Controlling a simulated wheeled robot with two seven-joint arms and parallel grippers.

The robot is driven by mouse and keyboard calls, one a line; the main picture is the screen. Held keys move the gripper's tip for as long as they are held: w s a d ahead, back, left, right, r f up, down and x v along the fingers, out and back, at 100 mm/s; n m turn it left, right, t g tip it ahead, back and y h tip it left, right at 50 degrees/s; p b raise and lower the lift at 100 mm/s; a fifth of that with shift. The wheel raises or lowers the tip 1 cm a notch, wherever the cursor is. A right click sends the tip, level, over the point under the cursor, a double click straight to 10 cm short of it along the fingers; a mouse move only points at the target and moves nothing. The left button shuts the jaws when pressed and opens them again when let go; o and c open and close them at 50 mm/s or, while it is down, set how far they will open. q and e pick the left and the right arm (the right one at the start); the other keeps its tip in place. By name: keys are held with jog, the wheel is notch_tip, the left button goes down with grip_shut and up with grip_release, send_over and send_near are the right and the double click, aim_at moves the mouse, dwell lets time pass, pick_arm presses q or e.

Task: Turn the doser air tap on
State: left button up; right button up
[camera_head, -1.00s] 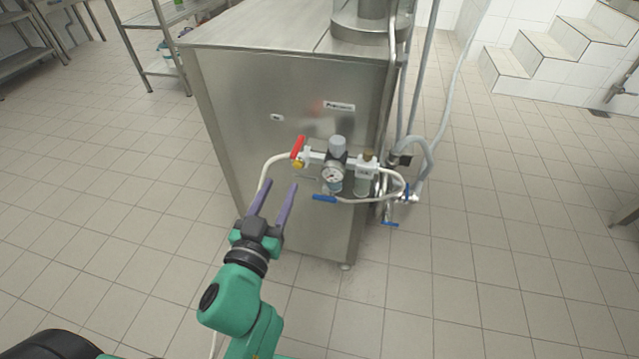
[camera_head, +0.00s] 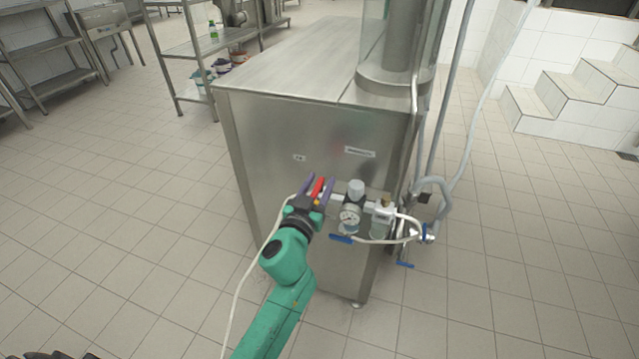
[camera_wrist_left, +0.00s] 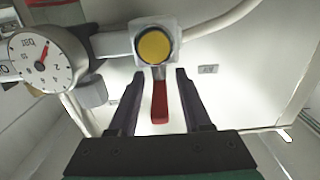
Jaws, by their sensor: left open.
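The doser air tap has a red lever (camera_head: 317,189) on the front of the steel machine, left of the pressure gauge (camera_head: 350,216). In the left wrist view the red lever (camera_wrist_left: 159,103) hangs from the round yellow cap (camera_wrist_left: 154,46) of the tap. My left gripper (camera_head: 320,180) is open, with its purple fingers on either side of the lever. In the left wrist view the fingers (camera_wrist_left: 161,74) straddle the lever with a gap at each side. The gripper partly hides the tap in the head view. My right gripper is not in view.
The steel machine (camera_head: 290,125) stands just behind the tap. A filter bowl (camera_head: 382,219), a blue lever (camera_head: 341,239) and another blue lever (camera_head: 405,264) sit to the right. A pale hose (camera_head: 243,268) runs down left of my arm. The tiled floor around is clear.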

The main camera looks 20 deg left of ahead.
pick_arm(q)
grip_shut()
